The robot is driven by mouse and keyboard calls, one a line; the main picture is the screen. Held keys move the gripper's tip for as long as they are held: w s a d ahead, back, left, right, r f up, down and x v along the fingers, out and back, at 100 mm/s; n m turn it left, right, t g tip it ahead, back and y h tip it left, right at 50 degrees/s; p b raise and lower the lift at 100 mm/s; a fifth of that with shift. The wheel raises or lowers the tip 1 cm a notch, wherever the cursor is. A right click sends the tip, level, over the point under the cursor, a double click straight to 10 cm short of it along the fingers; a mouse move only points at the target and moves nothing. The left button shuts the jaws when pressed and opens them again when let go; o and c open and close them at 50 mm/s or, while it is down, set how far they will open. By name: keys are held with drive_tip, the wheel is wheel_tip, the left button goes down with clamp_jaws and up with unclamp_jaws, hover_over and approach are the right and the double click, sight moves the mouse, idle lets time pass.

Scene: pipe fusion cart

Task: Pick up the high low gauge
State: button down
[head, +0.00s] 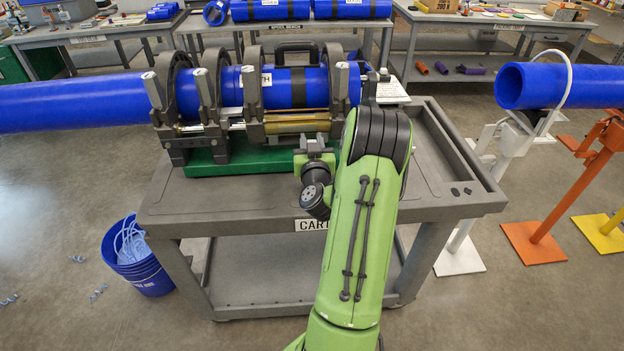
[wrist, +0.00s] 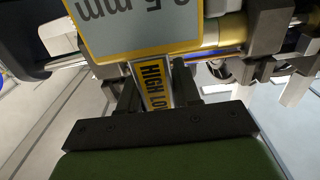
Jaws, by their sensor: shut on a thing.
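The high low gauge (wrist: 150,30) fills the top of the wrist view. It has a grey plate with a yellow border and upside-down "mm" lettering, and a yellow strip reading "HIGH LO", the rest cut off. My gripper (wrist: 158,88) is shut on this strip, with one dark finger on each side. The plate lies beyond the fingertips, close to the fusion machine's metal parts; I cannot tell whether it touches them. In the head view my green arm reaches over the cart, and I cannot make out the gauge there.
The fusion machine (head: 205,110), with dark clamp rings around a blue pipe (head: 75,105), stands on the grey cart (head: 240,203). The cart's right side is mostly bare. A blue bucket (head: 140,262) stands at left; another blue pipe (head: 560,85) rests on stands at right.

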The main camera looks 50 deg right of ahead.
drive_tip(key=shift+r, duration=0.1)
wheel_tip(320, 180, up, 10)
drive_tip(key=p, duration=0.9)
